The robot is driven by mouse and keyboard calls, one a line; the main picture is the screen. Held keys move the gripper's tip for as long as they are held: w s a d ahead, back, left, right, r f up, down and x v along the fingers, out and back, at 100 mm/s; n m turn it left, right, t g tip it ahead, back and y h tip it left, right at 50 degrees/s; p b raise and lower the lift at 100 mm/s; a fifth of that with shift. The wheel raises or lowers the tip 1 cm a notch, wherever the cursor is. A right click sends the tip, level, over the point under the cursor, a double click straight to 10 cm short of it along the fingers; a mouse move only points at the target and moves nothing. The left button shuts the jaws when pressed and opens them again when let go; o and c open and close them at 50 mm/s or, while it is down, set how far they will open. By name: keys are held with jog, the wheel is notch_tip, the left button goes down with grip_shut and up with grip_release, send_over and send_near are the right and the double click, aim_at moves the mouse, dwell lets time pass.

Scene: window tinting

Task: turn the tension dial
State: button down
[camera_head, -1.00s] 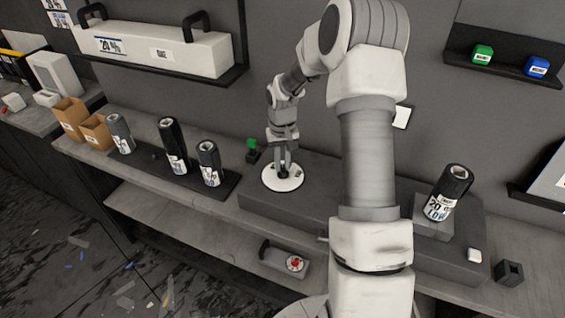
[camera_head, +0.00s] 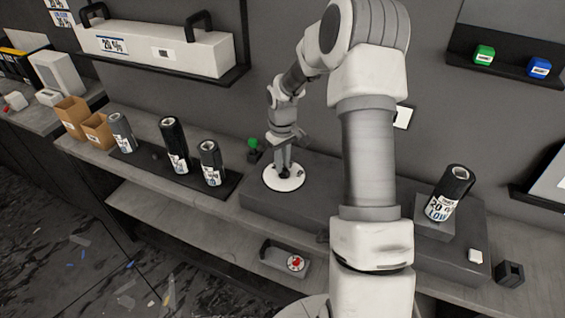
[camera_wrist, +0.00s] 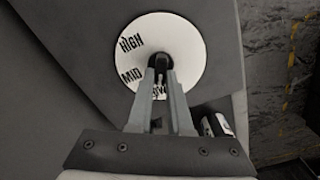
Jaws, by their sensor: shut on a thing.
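The tension dial is a round white plate (camera_head: 294,183) on the dark grey bench block, left of my arm in the head view. In the wrist view the plate (camera_wrist: 188,42) shows the words HIGH and MID, with a third word partly hidden behind my fingers. A black knob (camera_wrist: 160,61) stands at its middle. My gripper (camera_head: 283,168) points down over the plate. In the wrist view its two fingers (camera_wrist: 160,72) are shut on the knob. The knob's pointer direction is hard to make out.
Several dark film rolls (camera_head: 174,145) stand on a mat to the left. Another roll (camera_head: 447,193) leans on a stand at the right. A green-topped item (camera_head: 253,144) stands close left of my gripper. A red button (camera_head: 295,263) sits on the lower shelf.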

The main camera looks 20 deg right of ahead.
jog(key=c, duration=0.8)
grip_release()
jog(key=shift+c, duration=0.2)
notch_tip(320, 180, up, 18)
jog(key=shift+f, duration=0.25)
jog(key=s+a+r+m+t+h, duration=0.1)
jog(key=s+a+r, duration=0.2)
jog(key=s+r, duration=0.25)
jog(key=s+a+r+t, duration=0.2)
jog(key=s+a+r, duration=0.2)
jog(key=s, duration=0.3)
jog(key=s+a+m+t+y, duration=0.1)
jog(key=s+a+m+t, duration=0.1)
jog(key=s, duration=1.3)
jog(key=shift+a+f+t, duration=0.15)
jog(key=shift+a+t, duration=0.15)
jog(key=shift+a, duration=0.35)
